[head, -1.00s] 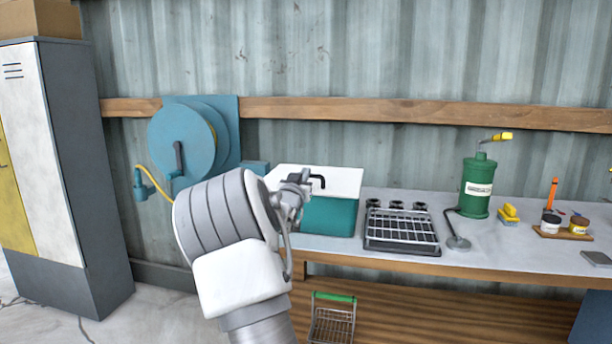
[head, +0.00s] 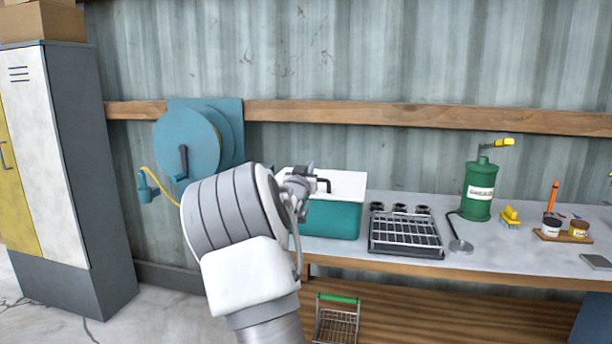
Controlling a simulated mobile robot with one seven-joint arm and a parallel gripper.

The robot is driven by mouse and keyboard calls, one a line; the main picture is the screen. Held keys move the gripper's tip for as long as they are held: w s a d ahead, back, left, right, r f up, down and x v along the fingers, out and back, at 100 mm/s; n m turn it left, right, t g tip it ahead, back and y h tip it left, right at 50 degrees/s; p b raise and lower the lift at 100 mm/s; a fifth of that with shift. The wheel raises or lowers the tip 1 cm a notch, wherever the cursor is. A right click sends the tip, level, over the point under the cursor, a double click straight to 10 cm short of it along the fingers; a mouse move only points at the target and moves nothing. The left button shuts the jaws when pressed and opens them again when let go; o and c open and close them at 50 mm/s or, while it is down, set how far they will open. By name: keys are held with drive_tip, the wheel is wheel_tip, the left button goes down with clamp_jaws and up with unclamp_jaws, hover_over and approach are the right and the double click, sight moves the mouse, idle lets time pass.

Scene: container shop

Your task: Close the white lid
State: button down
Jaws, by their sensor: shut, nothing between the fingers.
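The teal box (head: 335,220) stands at the left end of the workbench. Its white lid (head: 345,185) lies down over the top, level or nearly so; a small remaining gap at the near left is hidden by my arm. A black handle (head: 323,185) shows on the lid's left part. My gripper (head: 303,182) is shut and empty at the left of the lid, close to the handle. My arm hides the box's left side, and I cannot tell whether the fingers touch the lid.
A black rack (head: 405,236) stands just right of the box on the grey workbench (head: 490,258). Further right are a green canister (head: 479,192), a yellow brush (head: 510,216) and paint pots. A teal hose reel (head: 187,145) hangs on the wall behind. A wire basket (head: 337,325) is below.

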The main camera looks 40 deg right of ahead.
drive_tip(key=s+a+f, duration=0.3)
drive_tip(key=a+f, duration=0.1)
drive_tip(key=f, duration=0.3)
drive_tip(key=shift+s+a+f+p, duration=0.25)
drive_tip(key=shift+s+a+p, duration=0.1)
drive_tip(key=shift+s, duration=0.05)
drive_tip(key=s+a+n+y, duration=0.25)
drive_tip(key=a+y, duration=0.25)
drive_tip(key=a, duration=0.4)
drive_tip(key=s+a+n+g+y, duration=0.1)
drive_tip(key=s+a+y, duration=0.3)
drive_tip(key=a, duration=0.4)
drive_tip(key=s+a+n+y, duration=0.25)
drive_tip(key=a+y, duration=0.25)
drive_tip(key=a, duration=0.4)
drive_tip(key=s+a+f+n+g, duration=0.15)
drive_tip(key=s+a, duration=0.25)
drive_tip(key=s, duration=0.4)
drive_tip(key=s+a+f+n+g+y, duration=0.1)
drive_tip(key=s+a+n+g, duration=0.15)
drive_tip(key=s, duration=0.55)
drive_tip(key=s+a+f+n+g, duration=0.1)
drive_tip(key=s+a, duration=0.3)
drive_tip(key=s, duration=0.4)
wheel_tip(320, 180, up, 22)
drive_tip(key=p, duration=2.2)
drive_tip(key=shift+f, duration=0.15)
drive_tip(key=shift+a, duration=0.1)
